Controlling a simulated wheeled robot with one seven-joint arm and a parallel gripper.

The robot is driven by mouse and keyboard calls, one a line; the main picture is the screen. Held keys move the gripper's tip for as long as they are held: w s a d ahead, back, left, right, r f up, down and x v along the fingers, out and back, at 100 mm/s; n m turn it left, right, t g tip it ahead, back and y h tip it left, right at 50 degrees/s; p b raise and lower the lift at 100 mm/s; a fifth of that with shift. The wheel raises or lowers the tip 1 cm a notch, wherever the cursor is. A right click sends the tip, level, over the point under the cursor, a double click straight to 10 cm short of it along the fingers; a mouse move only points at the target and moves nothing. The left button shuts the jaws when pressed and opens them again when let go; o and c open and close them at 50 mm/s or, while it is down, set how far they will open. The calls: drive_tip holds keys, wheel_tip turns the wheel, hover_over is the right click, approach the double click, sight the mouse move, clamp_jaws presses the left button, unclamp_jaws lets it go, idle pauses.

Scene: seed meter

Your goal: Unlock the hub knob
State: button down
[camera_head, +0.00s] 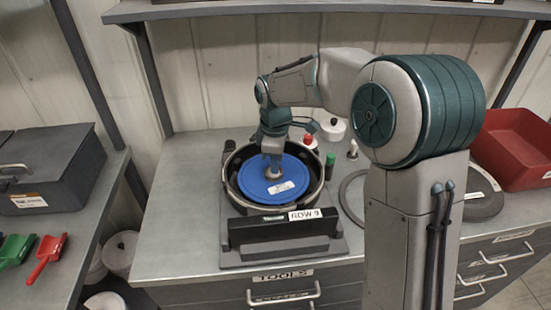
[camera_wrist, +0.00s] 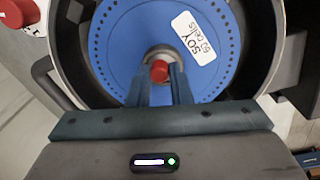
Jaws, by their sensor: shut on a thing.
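The hub knob (camera_wrist: 160,71), with a red centre, stands at the middle of a blue seed disc (camera_wrist: 120,40) labelled "SOY 60 cells". My gripper (camera_wrist: 159,82) comes down over the hub, and its two fingers are shut on the knob. In the head view my gripper (camera_head: 273,168) points down at the middle of the disc (camera_head: 262,192), hiding most of the knob. The disc lies flat inside the round black meter housing (camera_head: 233,199). I cannot tell from the pictures which way the knob is turned.
A black bar marked "ROW 3" (camera_head: 282,228) stands before the housing. A green cylinder (camera_head: 330,165), a red-topped item (camera_head: 309,140) and a white container (camera_head: 333,130) stand behind. A red bin (camera_head: 515,150) is at right. A shelf (camera_head: 330,8) hangs above.

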drive_tip(key=shift+n, duration=0.6)
drive_tip(key=c, duration=1.3)
unclamp_jaws()
drive_tip(key=r, duration=1.3)
drive_tip(key=shift+s+r, duration=0.35)
drive_tip(key=shift+r, duration=0.05)
drive_tip(key=shift+d, duration=0.1)
drive_tip(key=s+d+f+m, duration=0.3)
drive_tip(key=s+d+m, duration=0.3)
drive_tip(key=s, duration=0.1)
drive_tip(key=s+d+f+m+t, duration=0.1)
drive_tip(key=s+d+f+m, duration=0.2)
drive_tip(key=s+d+m, duration=0.3)
drive_tip(key=s+d+f+m+t, duration=0.1)
drive_tip(key=s+d+f+m, duration=0.2)
drive_tip(key=s+d+m, duration=0.3)
drive_tip(key=shift+s+d, duration=0.15)
drive_tip(key=shift+s, duration=0.85)
drive_tip(key=shift+s+d, duration=0.15)
drive_tip(key=shift+s, duration=0.85)
